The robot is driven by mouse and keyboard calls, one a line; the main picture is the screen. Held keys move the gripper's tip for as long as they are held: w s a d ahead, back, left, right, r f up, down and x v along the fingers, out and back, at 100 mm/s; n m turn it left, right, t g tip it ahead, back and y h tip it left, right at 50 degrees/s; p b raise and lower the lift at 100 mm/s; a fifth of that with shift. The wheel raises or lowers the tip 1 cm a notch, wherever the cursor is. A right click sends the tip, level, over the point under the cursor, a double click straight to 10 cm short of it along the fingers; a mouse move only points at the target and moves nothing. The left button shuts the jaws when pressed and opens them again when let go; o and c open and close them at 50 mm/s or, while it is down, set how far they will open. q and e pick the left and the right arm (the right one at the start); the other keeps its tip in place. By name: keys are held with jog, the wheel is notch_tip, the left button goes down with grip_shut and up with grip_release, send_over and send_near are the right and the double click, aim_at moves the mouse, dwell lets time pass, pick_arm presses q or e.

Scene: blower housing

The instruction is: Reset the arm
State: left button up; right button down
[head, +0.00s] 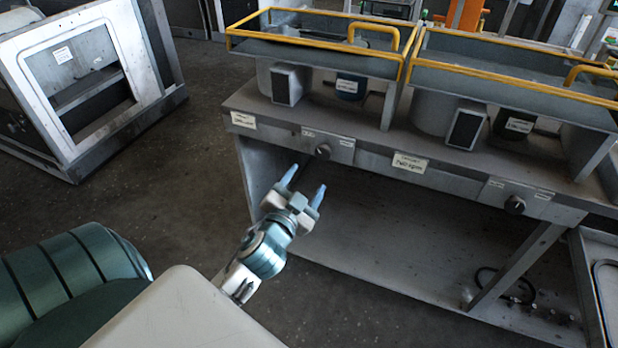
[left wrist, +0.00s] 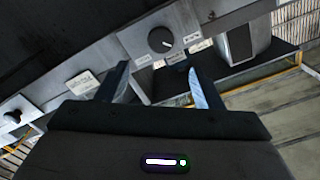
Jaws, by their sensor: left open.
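My left gripper (head: 304,192) is open with nothing between its two blue fingers. It is in front of the grey workbench (head: 375,158), below a black knob (head: 323,151) on the bench's front panel. In the left wrist view the open fingers (left wrist: 158,88) show with the same knob (left wrist: 161,40) beyond them, apart from it. My left arm reaches in from the lower left in the head view. My right gripper is in neither view.
Two yellow-railed trays (head: 316,43) (head: 515,84) stand on the workbench. A second black knob (head: 515,205) is on the panel at the right. A grey metal cabinet frame (head: 90,80) stands on the floor at the upper left. The floor (head: 185,190) between cabinet and bench is clear.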

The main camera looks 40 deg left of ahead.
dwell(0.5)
pick_arm(q)
jog(key=s+a+f+n+g+h+p, duration=0.1)
jog(key=s+f+g+p, duration=0.2)
jog(key=f, duration=1.3)
jog(key=s+a+f+g+p, duration=0.1)
jog(key=s+f+g, duration=0.3)
jog(key=f, duration=1.3)
jog(key=s+d+f+n+g+h+p, duration=0.1)
jog(key=s+f+g, duration=0.3)
jog(key=s+f, duration=0.6)
jog(key=s+d+f+n+g+h+p, duration=0.1)
jog(key=s+f+g, duration=0.4)
jog(key=s+f, duration=0.6)
jog(key=s+d+p, duration=0.1)
jog(key=s+d, duration=0.1)
jog(key=s, duration=0.3)
jog(key=shift+d+f, duration=0.25)
jog(key=shift+d, duration=0.05)
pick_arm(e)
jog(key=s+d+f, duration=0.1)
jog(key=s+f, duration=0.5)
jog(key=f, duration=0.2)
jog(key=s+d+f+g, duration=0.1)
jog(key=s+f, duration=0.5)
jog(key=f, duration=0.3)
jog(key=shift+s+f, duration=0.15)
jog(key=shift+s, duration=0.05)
